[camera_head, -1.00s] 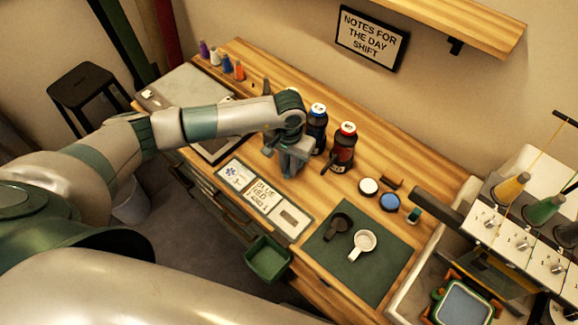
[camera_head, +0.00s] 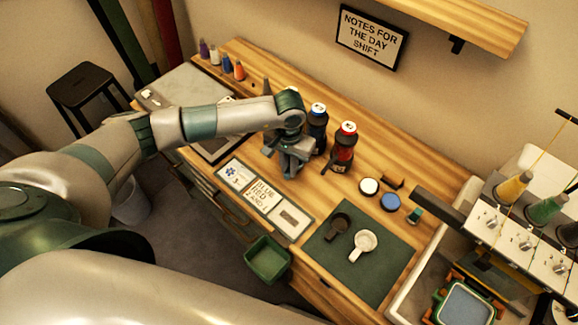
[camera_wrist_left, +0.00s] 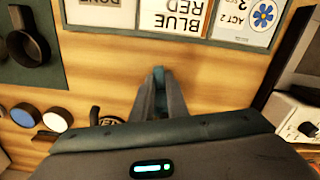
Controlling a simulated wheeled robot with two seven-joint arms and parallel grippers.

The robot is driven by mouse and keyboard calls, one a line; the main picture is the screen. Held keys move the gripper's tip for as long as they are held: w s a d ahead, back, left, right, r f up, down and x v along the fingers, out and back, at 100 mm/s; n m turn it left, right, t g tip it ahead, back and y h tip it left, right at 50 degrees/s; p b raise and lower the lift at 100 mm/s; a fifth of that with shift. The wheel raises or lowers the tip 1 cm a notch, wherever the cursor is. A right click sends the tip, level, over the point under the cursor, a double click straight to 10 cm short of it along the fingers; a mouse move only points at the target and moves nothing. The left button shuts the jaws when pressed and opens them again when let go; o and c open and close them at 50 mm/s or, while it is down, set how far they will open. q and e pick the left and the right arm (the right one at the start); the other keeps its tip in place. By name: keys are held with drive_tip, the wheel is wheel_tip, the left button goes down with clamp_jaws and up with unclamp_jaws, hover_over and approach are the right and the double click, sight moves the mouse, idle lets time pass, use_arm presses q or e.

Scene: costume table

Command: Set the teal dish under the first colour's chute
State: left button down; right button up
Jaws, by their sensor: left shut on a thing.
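My left gripper (camera_head: 290,165) is low over the table, in front of the bottles. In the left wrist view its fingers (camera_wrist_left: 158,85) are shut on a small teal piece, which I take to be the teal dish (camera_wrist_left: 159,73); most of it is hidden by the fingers. A third bottle is mostly hidden behind my wrist. A card (camera_head: 265,194) reading blue and red lies in front; it also shows in the left wrist view (camera_wrist_left: 175,15). My right gripper is not in view.
A dark green mat (camera_head: 375,275) holds a black scoop (camera_head: 339,224) and a white scoop (camera_head: 363,245). White (camera_head: 369,186) and blue (camera_head: 390,202) round lids lie behind it. A green bin (camera_head: 267,260) is at the front edge. An embroidery machine (camera_head: 520,235) stands at right.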

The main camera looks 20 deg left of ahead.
use_arm(q)
drive_tip(key=shift+f+b, duration=0.25)
drive_tip(key=shift+b, duration=0.05)
idle(0.4)
drive_tip(key=c, duration=1.7)
unclamp_jaws()
drive_tip(key=shift+o, duration=0.2)
drive_tip(key=shift+r, duration=0.2)
drive_tip(key=shift+r+p, duration=0.55)
drive_tip(key=shift+r, duration=1.55)
drive_tip(key=shift+s+a+r+p, duration=0.2)
drive_tip(key=shift+s+r, duration=0.1)
drive_tip(key=shift+s, duration=0.25)
drive_tip(key=shift+s+a+r+p, duration=0.1)
drive_tip(key=shift+s+a+r, duration=0.15)
drive_tip(key=shift+s, duration=0.3)
drive_tip(key=shift+s+a+r, duration=0.15)
drive_tip(key=shift+s+r, duration=0.15)
drive_tip(key=shift+s, duration=0.3)
drive_tip(key=shift+s+a+r, duration=0.2)
drive_tip(key=shift+s+r, duration=0.15)
drive_tip(key=shift+s, duration=0.2)
drive_tip(key=shift+s+a+r, duration=0.15)
drive_tip(key=shift+s+r, duration=0.15)
drive_tip(key=shift+s, duration=0.3)
